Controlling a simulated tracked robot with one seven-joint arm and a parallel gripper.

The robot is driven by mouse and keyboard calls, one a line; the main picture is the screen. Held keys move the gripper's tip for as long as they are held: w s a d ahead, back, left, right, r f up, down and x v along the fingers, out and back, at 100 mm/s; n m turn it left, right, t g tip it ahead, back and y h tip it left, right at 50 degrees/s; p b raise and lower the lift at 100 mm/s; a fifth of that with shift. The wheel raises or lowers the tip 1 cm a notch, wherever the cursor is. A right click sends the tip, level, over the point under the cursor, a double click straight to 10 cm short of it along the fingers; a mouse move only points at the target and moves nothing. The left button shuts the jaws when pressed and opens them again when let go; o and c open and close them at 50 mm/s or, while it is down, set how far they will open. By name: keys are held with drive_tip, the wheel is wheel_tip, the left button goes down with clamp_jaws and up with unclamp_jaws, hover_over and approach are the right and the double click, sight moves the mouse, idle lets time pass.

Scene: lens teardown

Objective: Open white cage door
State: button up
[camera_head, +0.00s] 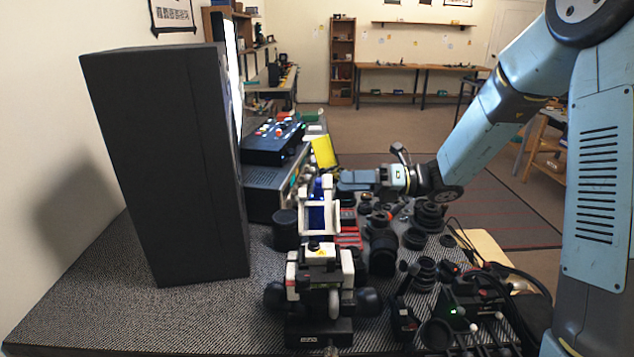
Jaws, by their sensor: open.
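A white frame (320,222), which looks like the cage door, stands upright near the middle of the table, behind a black and white device (321,272). A blue part (320,203) shows inside the frame. I cannot tell whether the door is open or closed. My gripper (343,184) reaches in from the right at about the height of the frame's upper part and points left. Its jaws are open, and I see nothing between them. The tips are close to the frame's upper right side; I cannot tell whether they touch it.
A tall dark box (165,165) stands at the left. A control console (272,141) and a yellow sheet (324,152) are behind the frame. Several black lenses and rings, such as one lens (382,250), crowd the table to the right. The front left tabletop (110,300) is clear.

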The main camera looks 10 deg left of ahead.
sight(328, 204)
drive_tip(key=x, duration=0.7)
drive_tip(key=shift+a, duration=0.1)
drive_tip(key=shift+c, duration=0.4)
clamp_jaws()
